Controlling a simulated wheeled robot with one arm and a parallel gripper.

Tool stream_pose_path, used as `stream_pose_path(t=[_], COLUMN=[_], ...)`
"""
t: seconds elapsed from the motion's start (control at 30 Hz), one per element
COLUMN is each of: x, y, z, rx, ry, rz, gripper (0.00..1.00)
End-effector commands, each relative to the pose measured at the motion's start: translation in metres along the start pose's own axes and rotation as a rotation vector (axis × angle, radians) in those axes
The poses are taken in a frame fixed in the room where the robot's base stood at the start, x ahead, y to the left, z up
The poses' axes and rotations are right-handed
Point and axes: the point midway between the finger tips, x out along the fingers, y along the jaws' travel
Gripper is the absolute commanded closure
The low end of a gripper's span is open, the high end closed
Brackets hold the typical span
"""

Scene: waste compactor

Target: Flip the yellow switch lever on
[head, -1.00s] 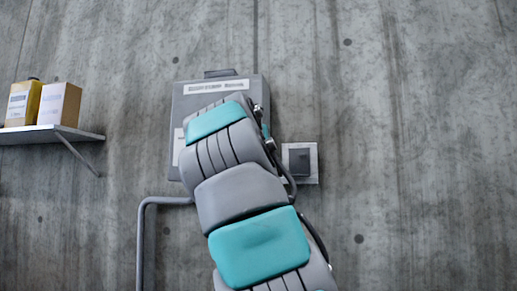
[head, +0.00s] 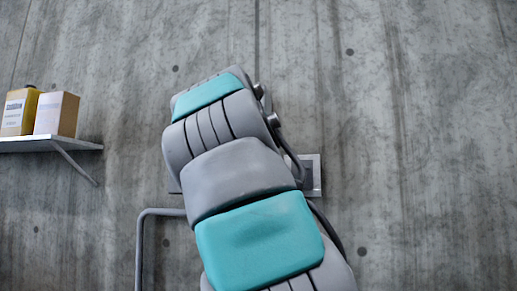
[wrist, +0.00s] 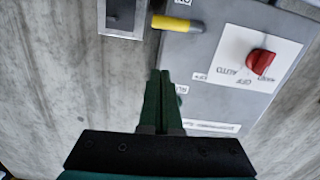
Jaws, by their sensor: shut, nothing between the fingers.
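The yellow switch lever (wrist: 172,23) shows in the wrist view, sticking out sideways near the edge of a grey control box (wrist: 220,55), with a grey end piece on its right. My gripper (wrist: 161,74) has dark green fingers, shut together with nothing between them. In the picture the fingertips lie below the lever, with a visible gap between them, beside the box edge. In the head view my own arm hides the lever, the gripper and nearly all of the box.
A red rotary knob (wrist: 260,63) sits on a white label plate on the box. A small wall plate with a dark centre (wrist: 122,15) is beside the box. A grey pipe (head: 141,240) runs at lower left.

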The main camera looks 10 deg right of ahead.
Motion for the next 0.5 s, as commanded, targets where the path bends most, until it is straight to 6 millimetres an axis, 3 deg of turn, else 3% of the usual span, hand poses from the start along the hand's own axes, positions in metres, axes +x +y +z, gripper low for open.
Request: stream_pose_path(t=[0.3,0.5], x=[-0.053,-0.067], y=[-0.001,-0.001], z=[0.001,0.001], rx=[-0.001,-0.001], ry=[0.001,-0.002], rz=[-0.001,0.000], gripper=[1.00,1.00])
